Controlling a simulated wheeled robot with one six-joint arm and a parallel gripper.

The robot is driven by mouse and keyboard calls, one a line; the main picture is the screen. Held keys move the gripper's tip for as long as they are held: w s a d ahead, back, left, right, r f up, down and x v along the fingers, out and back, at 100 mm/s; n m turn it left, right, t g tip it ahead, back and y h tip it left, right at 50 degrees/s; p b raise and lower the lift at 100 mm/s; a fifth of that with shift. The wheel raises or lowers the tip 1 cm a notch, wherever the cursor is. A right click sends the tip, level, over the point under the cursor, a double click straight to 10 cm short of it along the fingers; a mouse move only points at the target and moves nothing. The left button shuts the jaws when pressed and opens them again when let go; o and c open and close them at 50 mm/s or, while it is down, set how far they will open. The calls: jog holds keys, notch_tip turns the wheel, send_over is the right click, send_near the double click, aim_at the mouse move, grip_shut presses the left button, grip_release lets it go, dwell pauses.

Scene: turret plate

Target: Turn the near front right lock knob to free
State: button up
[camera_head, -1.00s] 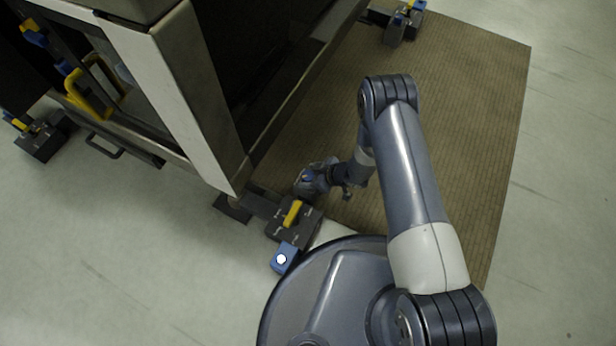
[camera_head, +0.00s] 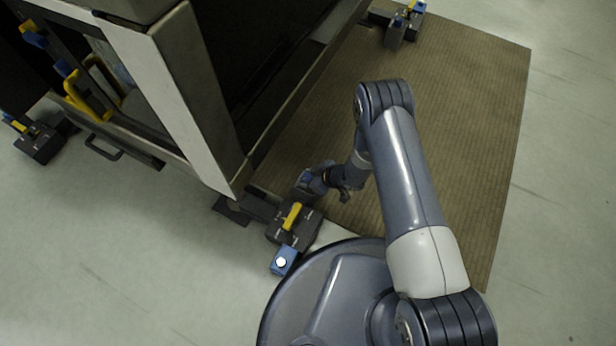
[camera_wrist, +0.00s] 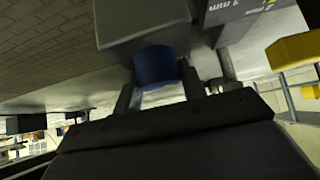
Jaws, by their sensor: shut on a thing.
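The near lock block (camera_head: 290,234) is a dark box at the foot of the machine's near corner, with a yellow lever (camera_head: 292,214) on top. A blue piece with a white dot (camera_head: 283,262) is at its lower end. My gripper (camera_head: 312,186) is low at the block's upper right side. In the wrist view a blue round knob (camera_wrist: 157,66) projects from a grey box (camera_wrist: 143,20). My gripper's fingers (camera_wrist: 158,88) stand on either side of the knob and are shut on it. The knob's setting mark is not visible.
The machine's frame post (camera_head: 195,95) rises left of my gripper. A brown ribbed mat (camera_head: 450,110) lies to the right and behind. Similar lock blocks stand at the far left (camera_head: 40,143) and at the top (camera_head: 397,30). A yellow part (camera_wrist: 295,50) shows at right in the wrist view.

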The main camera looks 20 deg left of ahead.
jog(key=shift+s+m+t, duration=0.1)
jog(key=shift+m+t, duration=0.2)
jog(key=shift+m, duration=0.2)
jog(key=m+t+b, duration=0.1)
jog(key=m+t, duration=0.1)
jog(key=m+t+h+b, duration=0.1)
jog(key=m, duration=0.2)
jog(key=shift+f+t+h+b, duration=0.15)
jog(key=shift+t+h+b, duration=0.15)
jog(key=shift+t, duration=0.1)
jog(key=m+t+h+b, duration=0.1)
jog(key=m+t+h, duration=0.1)
jog(key=m, duration=0.1)
jog(key=shift+m, duration=0.3)
jog(key=shift+m+t+h+b, duration=0.4)
jog(key=shift+m+h, duration=0.3)
jog(key=shift+m, duration=0.6)
jog(key=o, duration=1)
